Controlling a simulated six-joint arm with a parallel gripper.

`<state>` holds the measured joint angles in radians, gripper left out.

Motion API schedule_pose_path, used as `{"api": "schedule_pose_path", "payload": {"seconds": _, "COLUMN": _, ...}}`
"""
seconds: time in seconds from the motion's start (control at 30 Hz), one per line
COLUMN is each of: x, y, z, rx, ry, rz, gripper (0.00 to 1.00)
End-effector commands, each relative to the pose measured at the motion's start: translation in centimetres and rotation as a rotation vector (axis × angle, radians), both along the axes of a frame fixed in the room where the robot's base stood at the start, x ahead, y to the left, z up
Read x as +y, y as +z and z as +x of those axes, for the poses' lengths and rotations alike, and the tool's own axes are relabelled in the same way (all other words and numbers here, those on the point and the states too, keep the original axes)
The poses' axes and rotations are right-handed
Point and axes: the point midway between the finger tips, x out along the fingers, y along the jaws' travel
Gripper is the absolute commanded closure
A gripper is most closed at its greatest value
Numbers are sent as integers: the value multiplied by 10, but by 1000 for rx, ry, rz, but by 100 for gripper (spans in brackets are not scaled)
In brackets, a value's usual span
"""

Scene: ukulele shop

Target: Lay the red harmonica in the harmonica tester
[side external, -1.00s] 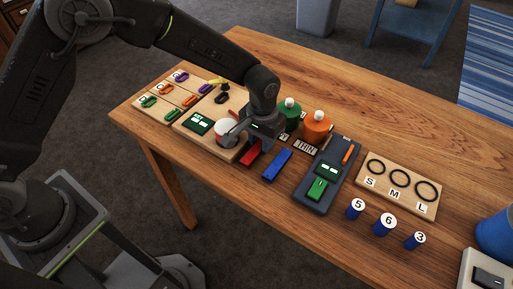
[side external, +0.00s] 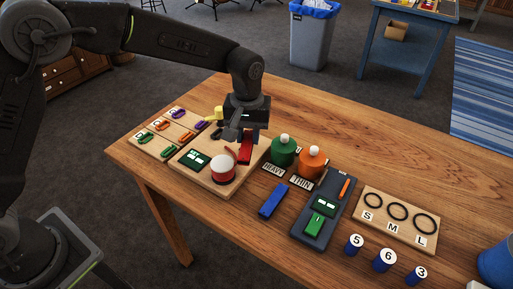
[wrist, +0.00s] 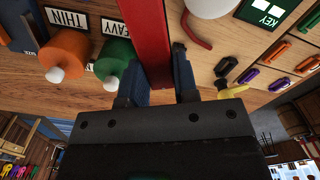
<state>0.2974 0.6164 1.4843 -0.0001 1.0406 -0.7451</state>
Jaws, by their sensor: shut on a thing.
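The red harmonica (side external: 245,153) is gripped in my gripper (side external: 247,136), over the right part of a wooden board (side external: 226,190) that appears to be the tester. In the wrist view the harmonica (wrist: 152,45) is a long red bar between the fingers of my gripper (wrist: 158,88). The board carries a green display (side external: 195,160), marked KEY in the wrist view, a red drum with a white top (side external: 222,169) and a yellow part (side external: 217,115). My gripper hides part of the board. I cannot tell whether the harmonica touches it.
A blue harmonica (side external: 273,199) lies on the table right of the board. Green (side external: 284,152) and orange (side external: 312,162) pots stand close to my gripper's right. A dark device (side external: 309,234) holds a green block (side external: 320,225). Small colored pieces (side external: 168,152) lie on a panel at left.

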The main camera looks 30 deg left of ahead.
Motion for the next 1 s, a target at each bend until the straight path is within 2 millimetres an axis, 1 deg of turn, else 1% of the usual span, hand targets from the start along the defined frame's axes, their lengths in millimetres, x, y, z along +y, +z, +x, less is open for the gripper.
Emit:
{"api": "schedule_pose_path", "payload": {"seconds": 0.03, "x": 15, "y": -1, "z": 8, "rx": 0, "ry": 129, "rz": 0, "gripper": 96}}
{"api": "schedule_pose_path", "payload": {"seconds": 0.2, "x": 58, "y": -2, "z": 26, "rx": 1, "ry": 556, "rz": -1, "gripper": 96}}
{"api": "schedule_pose_path", "payload": {"seconds": 0.3, "x": 80, "y": -2, "z": 33, "rx": 0, "ry": 769, "rz": -1, "gripper": 96}}
{"api": "schedule_pose_path", "payload": {"seconds": 0.43, "x": 101, "y": -3, "z": 39, "rx": 0, "ry": 974, "rz": -1, "gripper": 96}}
{"api": "schedule_pose_path", "payload": {"seconds": 0.5, "x": 108, "y": -3, "z": 41, "rx": 0, "ry": 1047, "rz": 0, "gripper": 96}}
{"api": "schedule_pose_path", "payload": {"seconds": 0.63, "x": 114, "y": -5, "z": 43, "rx": 0, "ry": 1116, "rz": 0, "gripper": 96}}
{"api": "schedule_pose_path", "payload": {"seconds": 0.77, "x": 115, "y": -10, "z": 43, "rx": 1, "ry": 1128, "rz": 0, "gripper": 96}}
{"api": "schedule_pose_path", "payload": {"seconds": 1.0, "x": 115, "y": -30, "z": 42, "rx": 1, "ry": 1125, "rz": 0, "gripper": 96}}
